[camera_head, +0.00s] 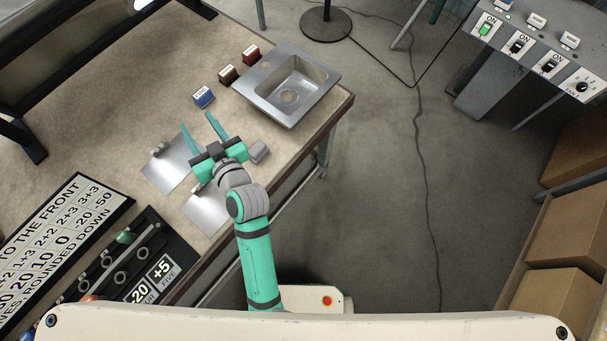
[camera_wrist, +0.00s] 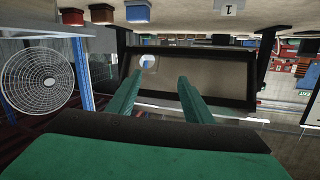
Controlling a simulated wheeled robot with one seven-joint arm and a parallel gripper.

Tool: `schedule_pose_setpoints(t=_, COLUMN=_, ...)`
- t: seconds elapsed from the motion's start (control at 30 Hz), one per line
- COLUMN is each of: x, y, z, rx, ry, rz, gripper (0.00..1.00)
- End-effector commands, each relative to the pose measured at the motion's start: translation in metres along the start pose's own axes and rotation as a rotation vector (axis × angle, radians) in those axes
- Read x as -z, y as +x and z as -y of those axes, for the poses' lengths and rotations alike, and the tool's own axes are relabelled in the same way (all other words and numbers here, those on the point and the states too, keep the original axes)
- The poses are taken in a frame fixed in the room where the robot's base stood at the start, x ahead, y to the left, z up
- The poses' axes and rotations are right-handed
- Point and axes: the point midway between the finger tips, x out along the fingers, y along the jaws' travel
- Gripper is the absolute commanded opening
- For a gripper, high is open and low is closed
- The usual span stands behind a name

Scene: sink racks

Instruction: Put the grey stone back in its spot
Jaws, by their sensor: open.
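My gripper (camera_head: 202,132) is open over the table, its two green fingers pointing toward the back left in the head view. In the wrist view its fingers (camera_wrist: 158,88) are apart with nothing between them. A small grey lump (camera_head: 259,152) shows right beside my wrist in the head view; I cannot tell if it is the grey stone or part of my arm. Another small grey piece (camera_head: 160,149) is at the far edge of a shiny metal plate (camera_head: 172,172). A second metal plate (camera_head: 207,211) lies nearer, partly hidden by my arm.
Blue (camera_head: 203,97), brown (camera_head: 227,75) and red (camera_head: 250,54) blocks stand beside the metal sink (camera_head: 289,91). A dark rack with rings (camera_head: 140,253) and a lettered board (camera_head: 66,235) lie at lower left. A black frame (camera_head: 85,50) stands at the back left.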

Motion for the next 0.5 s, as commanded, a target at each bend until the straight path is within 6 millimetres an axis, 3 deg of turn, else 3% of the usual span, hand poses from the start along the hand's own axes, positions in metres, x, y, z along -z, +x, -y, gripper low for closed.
schedule_pose_setpoints(t=0.03, x=-0.015, y=-0.014, z=-0.006, rx=-0.05, ry=0.044, rz=0.004, gripper=0.46)
schedule_pose_setpoints(t=0.27, x=-0.065, y=-0.088, z=-0.04, rx=-0.281, ry=0.164, rz=0.005, gripper=0.46)
schedule_pose_setpoints(t=0.5, x=-0.107, y=-0.186, z=-0.062, rx=-0.483, ry=0.188, rz=0.022, gripper=0.46)
